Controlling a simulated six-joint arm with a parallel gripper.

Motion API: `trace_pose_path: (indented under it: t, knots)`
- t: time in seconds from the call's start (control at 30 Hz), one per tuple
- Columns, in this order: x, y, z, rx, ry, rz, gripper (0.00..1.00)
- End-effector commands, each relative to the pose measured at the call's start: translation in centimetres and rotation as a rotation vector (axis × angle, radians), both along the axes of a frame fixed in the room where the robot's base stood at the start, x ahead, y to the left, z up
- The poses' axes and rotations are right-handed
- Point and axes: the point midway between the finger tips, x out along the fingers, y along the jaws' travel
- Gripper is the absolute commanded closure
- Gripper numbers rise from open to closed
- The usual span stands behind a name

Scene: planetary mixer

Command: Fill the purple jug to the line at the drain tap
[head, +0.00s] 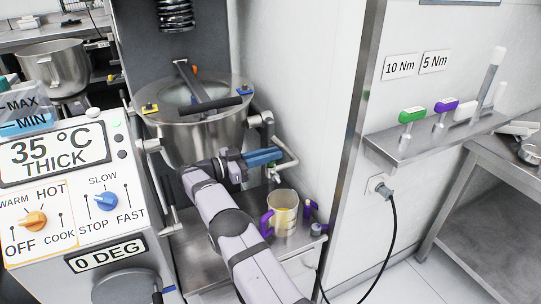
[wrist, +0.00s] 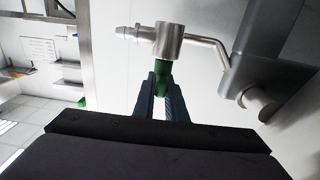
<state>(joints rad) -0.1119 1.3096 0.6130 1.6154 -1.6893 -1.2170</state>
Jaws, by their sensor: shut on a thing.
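The jug (head: 285,214) with a purple handle stands upright on the steel bench, below and right of the mixer bowl. It looks cream-yellow; its line and fill level are too small to read. My gripper (head: 264,158) is beside the bowl, above the jug. In the wrist view my gripper (wrist: 162,98) is shut on the green handle (wrist: 162,76) of the metal drain tap (wrist: 168,42). A bent pipe (head: 288,154) shows beside the gripper in the head view. No stream is visible between tap and jug.
The mixer bowl (head: 183,138) stands behind my arm. The control panel (head: 75,190) reads 35 °C, THICK and 0 DEG. Small purple parts (head: 309,209) stand right of the jug. A wall shelf (head: 425,143) holds green- and purple-topped tools. A cable (head: 391,235) hangs at right.

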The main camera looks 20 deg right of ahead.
Motion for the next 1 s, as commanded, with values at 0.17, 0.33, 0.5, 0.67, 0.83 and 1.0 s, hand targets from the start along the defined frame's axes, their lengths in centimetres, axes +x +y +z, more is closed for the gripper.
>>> trace_pose_path:
  t: [0.17, 0.33, 0.5, 0.67, 0.83, 1.0]
  knots:
    - [-0.1, 0.0, 0.1, -0.002, -0.001, -0.003, 0.72]
    - [0.0, 0.0, 0.1, -0.001, -0.001, -0.001, 0.70]
    - [0.0, 0.0, 0.2, -0.001, -0.001, -0.001, 0.70]
    - [0.0, 0.0, 1.2, -0.001, -0.002, -0.001, 0.70]
    - [0.0, 0.0, 3.6, -0.001, -0.005, -0.001, 0.70]
    - [0.0, 0.0, 6.4, -0.001, -0.003, -0.001, 0.70]
